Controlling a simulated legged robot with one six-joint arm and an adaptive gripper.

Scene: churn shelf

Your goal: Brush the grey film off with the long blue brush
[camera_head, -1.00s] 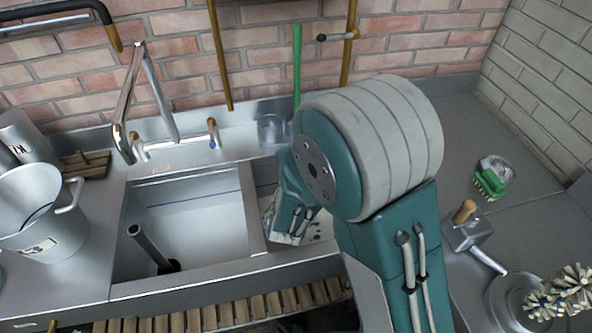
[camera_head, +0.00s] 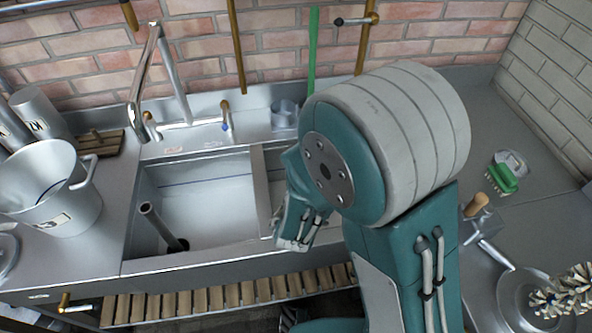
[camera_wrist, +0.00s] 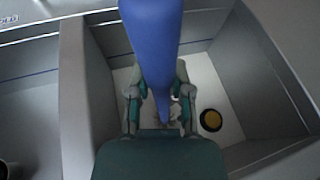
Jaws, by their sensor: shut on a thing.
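A long blue shaft, which looks like the blue brush (camera_wrist: 152,40), runs down through the middle of the wrist view. My gripper (camera_wrist: 160,92) is shut on it, with a finger on each side. Its lower end points into a sink basin, and its bristles cannot be made out. In the head view my arm covers most of the right-hand basin, and the brush is hidden there. A pale patch (camera_wrist: 172,112) shows on the basin floor beyond the fingers. I cannot tell whether it is the grey film.
The left basin (camera_head: 215,205) holds an upright pipe (camera_head: 160,225). A tap (camera_head: 160,75) stands behind it. A metal pot (camera_head: 45,190) is on the left counter. A green brush (camera_head: 505,178) and a wood-handled metal tool (camera_head: 480,215) lie on the right. A dark drain (camera_wrist: 211,120) shows in the wrist view.

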